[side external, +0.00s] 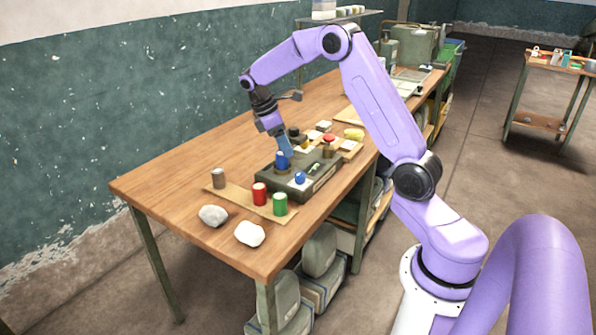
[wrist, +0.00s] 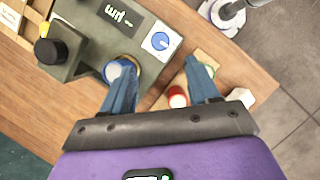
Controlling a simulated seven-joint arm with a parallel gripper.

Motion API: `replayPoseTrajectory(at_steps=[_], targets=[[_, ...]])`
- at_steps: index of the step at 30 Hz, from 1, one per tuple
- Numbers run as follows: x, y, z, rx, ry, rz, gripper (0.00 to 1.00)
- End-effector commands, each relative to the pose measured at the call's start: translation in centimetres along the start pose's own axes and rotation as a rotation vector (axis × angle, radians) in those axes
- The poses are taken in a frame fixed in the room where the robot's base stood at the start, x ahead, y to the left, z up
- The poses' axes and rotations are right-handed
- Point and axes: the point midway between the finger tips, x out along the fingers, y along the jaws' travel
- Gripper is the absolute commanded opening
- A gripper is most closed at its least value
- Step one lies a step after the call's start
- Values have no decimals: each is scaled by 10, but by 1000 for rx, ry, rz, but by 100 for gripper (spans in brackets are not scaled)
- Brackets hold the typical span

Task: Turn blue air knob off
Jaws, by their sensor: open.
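A small blue knob (side external: 299,178) sits on the front of a dark grey-green box (side external: 318,184). In the wrist view this knob (wrist: 160,41) is a blue dial with a white mark on a white plate. A taller blue cylinder (side external: 281,163) stands at the box's left; in the wrist view its blue and white top (wrist: 114,70) is partly hidden by my left finger. My gripper (side external: 286,150) is above the box, near that cylinder. In the wrist view my gripper (wrist: 160,72) is open, with nothing clearly held; the dial lies beyond its fingertips.
A red can (side external: 259,194), a green can (side external: 280,204) and a brown can (side external: 218,178) stand on a tan strip in front. Two white stones (side external: 213,215) lie near the table corner. A black knob (wrist: 48,51) rises from the box. The table's left side is clear.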

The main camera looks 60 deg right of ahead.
Motion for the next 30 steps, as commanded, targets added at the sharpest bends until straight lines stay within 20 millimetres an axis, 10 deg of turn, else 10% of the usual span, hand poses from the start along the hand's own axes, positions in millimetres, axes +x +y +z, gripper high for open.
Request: replayPoseTrajectory(at_steps=[15, 30], targets=[[90, -1, 0, -1, -2, -2, 60], [106, 0, 0, 0, 0, 0, 60]])
